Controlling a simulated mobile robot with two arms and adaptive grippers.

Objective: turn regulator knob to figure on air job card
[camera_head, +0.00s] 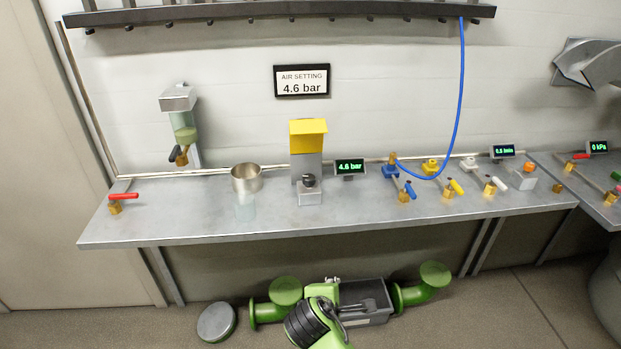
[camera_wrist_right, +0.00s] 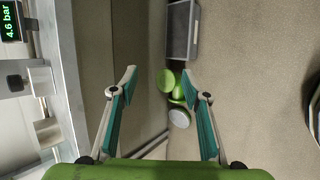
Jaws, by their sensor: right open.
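The air job card (camera_head: 301,81) on the back wall reads "AIR SETTING 4.6 bar". Below it on the bench is the regulator (camera_head: 309,192), a small grey block with a black knob (camera_head: 309,181), in front of a taller grey unit with a yellow top. The green display (camera_head: 349,168) beside it reads 4.6 bar. In the right wrist view the knob (camera_wrist_right: 17,82) and display (camera_wrist_right: 9,22) show at the left edge. My right gripper (camera_wrist_right: 159,78) is open and empty, apart from the knob, over the floor in front of the bench. My left gripper is not seen.
The bench (camera_head: 160,215) carries a metal cup (camera_head: 246,178), a red-handled valve (camera_head: 122,197) and several coloured valves at right. A blue hose (camera_head: 461,95) hangs from the overhead rail to the blue valve. The bench front before the knob is clear.

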